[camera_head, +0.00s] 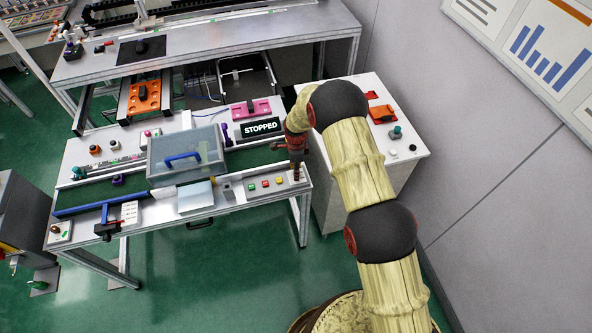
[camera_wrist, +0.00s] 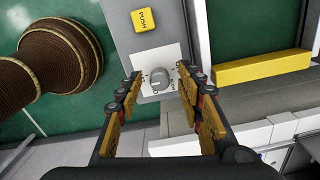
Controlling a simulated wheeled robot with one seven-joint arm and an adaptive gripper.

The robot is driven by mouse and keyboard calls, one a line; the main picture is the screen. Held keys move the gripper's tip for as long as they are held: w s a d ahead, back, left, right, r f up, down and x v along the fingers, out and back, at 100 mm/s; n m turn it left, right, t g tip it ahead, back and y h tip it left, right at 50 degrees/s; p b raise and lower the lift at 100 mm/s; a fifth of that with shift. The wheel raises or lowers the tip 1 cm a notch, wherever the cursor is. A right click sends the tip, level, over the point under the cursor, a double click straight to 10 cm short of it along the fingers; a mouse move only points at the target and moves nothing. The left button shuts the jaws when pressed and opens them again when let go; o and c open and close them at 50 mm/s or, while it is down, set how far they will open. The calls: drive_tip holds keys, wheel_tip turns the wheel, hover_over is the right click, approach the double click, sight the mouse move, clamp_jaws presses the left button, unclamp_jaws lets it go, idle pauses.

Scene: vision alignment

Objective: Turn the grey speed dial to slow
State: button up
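The grey speed dial (camera_wrist: 158,77) shows in the wrist view as a round knob on a white label plate at the end of a grey panel. Its label text is too small to read, and I cannot tell its setting. My gripper (camera_wrist: 158,70) is open, with one finger on each side of the dial. I see gaps between the fingers and the knob. In the head view my gripper (camera_head: 296,172) points down at the right end of the front control panel (camera_head: 264,193). The dial is not clear there, under the gripper.
A yellow PUSH button (camera_wrist: 143,20) is on the same panel, close to the dial. A yellow block (camera_wrist: 262,68) lies to the right. In the head view a black sign (camera_head: 261,127) reads STOPPED, and a clear-lidded box (camera_head: 186,152) stands to the left.

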clamp_jaws()
idle(0.5)
